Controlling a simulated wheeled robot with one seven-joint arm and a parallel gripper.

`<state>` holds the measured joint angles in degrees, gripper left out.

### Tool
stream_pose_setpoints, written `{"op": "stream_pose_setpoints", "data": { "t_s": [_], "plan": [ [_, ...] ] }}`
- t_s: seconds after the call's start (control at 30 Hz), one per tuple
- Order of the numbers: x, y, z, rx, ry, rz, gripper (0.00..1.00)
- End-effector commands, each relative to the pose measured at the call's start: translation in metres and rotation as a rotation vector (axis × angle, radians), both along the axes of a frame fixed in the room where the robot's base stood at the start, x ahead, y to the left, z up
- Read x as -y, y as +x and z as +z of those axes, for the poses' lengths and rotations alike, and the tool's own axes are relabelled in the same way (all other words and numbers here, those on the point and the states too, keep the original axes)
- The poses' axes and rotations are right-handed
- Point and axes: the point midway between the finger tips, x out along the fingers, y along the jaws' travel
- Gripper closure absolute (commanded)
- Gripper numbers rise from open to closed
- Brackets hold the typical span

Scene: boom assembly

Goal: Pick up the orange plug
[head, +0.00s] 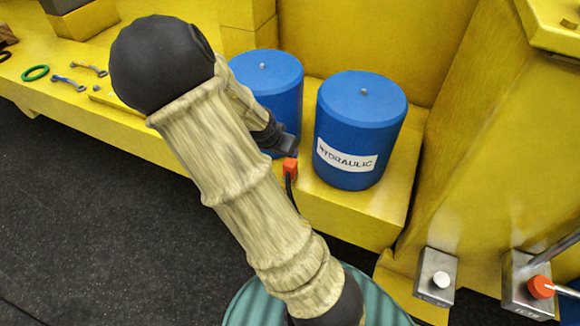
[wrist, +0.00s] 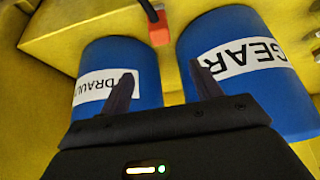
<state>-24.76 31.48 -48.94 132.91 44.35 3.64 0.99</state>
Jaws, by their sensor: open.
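The orange plug (head: 290,167) sits at the front edge of the yellow ledge, with a dark cable hanging from it. In the wrist view the plug (wrist: 158,30) is at the top centre, between the two blue cans and beyond my fingertips. My gripper (wrist: 160,78) is open and empty, its two dark fingers apart and the plug clear of them. In the head view my gripper (head: 283,147) is partly hidden by my arm and shows close to the plug, up and left of it.
A blue HYDRAULIC can (head: 358,130) stands right of the plug on the yellow ledge (head: 350,212). A blue GEAR can (wrist: 245,70), partly hidden by my arm in the head view, stands on the other side. Wrenches (head: 68,83) and a green ring (head: 36,73) lie far left.

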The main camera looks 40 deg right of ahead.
Motion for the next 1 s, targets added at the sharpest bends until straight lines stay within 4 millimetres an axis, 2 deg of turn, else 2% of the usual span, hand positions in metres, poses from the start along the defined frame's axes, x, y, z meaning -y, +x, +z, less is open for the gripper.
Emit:
{"op": "stream_pose_setpoints", "data": {
  "t_s": [0.33,1.0],
  "plan": [
    [0.002,0.001,-0.008,-0.002,0.002,0.001,0.36],
    [0.034,0.019,-0.073,-0.003,0.004,-0.001,0.36]
  ]
}}
